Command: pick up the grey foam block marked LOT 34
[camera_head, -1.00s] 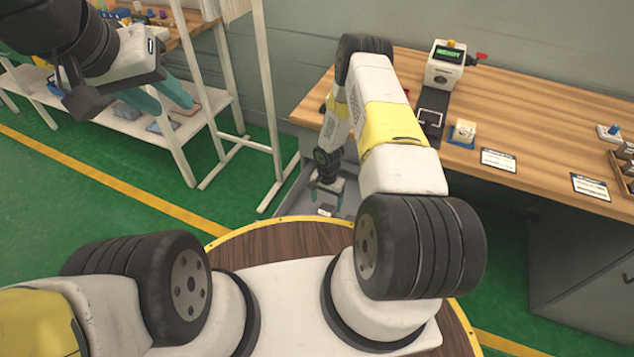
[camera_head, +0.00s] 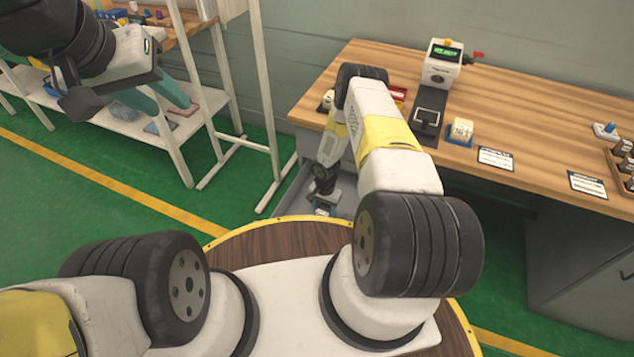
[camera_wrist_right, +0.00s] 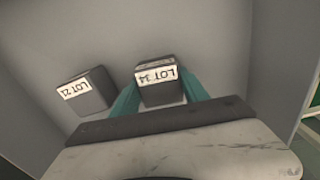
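The grey foam block marked LOT 34 (camera_wrist_right: 160,94) lies in a grey bin, its white label facing my wrist camera. My right gripper (camera_wrist_right: 158,88) is lowered over it, with one teal finger at each side of the block. The fingers look open around it; whether they touch it is hard to tell. In the head view my right gripper (camera_head: 325,207) is down in the bin, and the block is mostly hidden there. My left gripper (camera_head: 160,98) is open and empty, held up at the upper left in front of the white shelf.
Another grey block marked LOT 21 (camera_wrist_right: 86,92) lies just left of my right gripper in the wrist view. The grey bin (camera_head: 290,200) has walls around the gripper. A wooden workbench (camera_head: 540,110) with small items stands beside it. A white shelf rack (camera_head: 110,122) stands at left.

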